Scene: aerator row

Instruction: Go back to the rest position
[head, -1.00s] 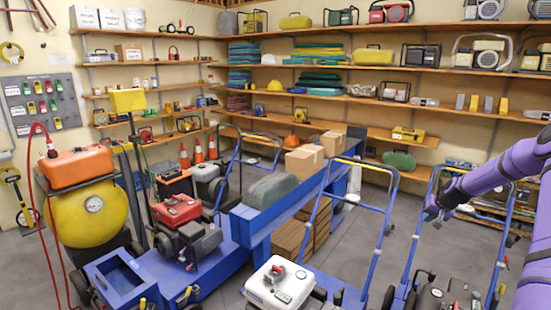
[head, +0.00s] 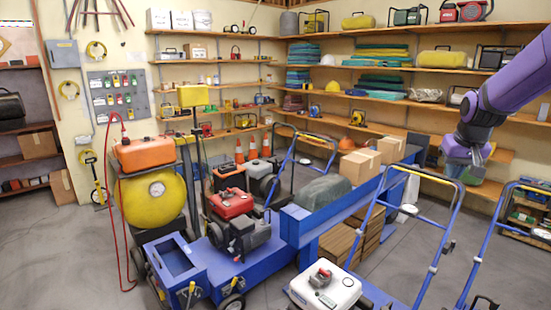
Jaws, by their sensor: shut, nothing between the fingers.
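My purple arm comes in from the upper right edge of the head view. My gripper (head: 466,172) hangs at its end, grey and pointing down, in front of the shelves at the right. It is shut with nothing in it. It is held up in the air above the blue handle frames and looks apart from everything.
A blue-framed machine row fills the middle, with a yellow tank (head: 153,198), a red engine (head: 231,203) and a white tank (head: 325,285). Blue handles (head: 440,240) rise below my gripper. Cardboard boxes (head: 356,166) sit behind. Grey floor (head: 60,260) is clear at the left.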

